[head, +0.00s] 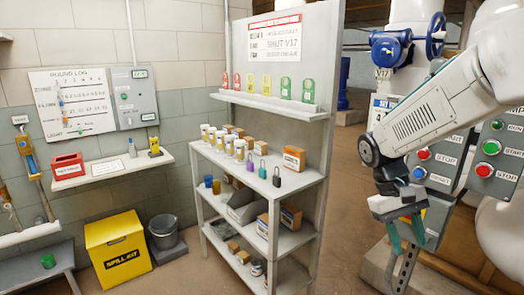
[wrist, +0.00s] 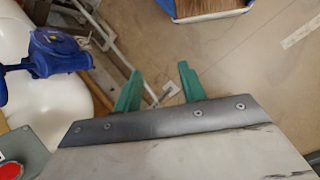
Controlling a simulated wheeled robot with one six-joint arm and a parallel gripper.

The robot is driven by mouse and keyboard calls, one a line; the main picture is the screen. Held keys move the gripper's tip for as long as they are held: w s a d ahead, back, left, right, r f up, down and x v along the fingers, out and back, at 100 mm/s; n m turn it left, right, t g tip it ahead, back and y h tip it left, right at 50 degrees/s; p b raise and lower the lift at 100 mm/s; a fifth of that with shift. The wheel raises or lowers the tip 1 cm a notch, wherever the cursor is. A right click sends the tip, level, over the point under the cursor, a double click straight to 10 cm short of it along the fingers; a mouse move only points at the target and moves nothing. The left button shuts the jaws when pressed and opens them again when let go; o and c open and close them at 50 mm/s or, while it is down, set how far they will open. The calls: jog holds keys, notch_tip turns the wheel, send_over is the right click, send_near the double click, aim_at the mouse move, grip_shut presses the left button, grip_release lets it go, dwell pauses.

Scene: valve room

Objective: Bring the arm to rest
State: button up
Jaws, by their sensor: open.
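My gripper (head: 405,238) hangs at the right of the head view, at the end of my white arm, with its fingers pointing down. It is in front of the valve pipes and control boxes. In the wrist view the two green fingers (wrist: 157,92) stand apart with nothing between them. I see no contact between the gripper and anything else.
A shelf unit (head: 257,180) with cups, padlocks and boxes stands left of my arm. Control boxes with STOP buttons (head: 498,150) and a blue valve wheel (head: 436,35) are close on the right. A yellow spill-kit box (head: 118,252) stands on the floor. Floor between shelf and arm is clear.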

jog(key=s+a+r+t+y, duration=0.1)
jog(key=s+a+r+t, duration=0.1)
jog(key=s, duration=0.8)
jog(key=s+a+r+t+y, duration=0.2)
jog(key=s+a+r+t, duration=0.1)
jog(key=s, duration=0.7)
jog(key=shift+r+m+t, duration=0.3)
jog(key=shift+r+t, duration=0.1)
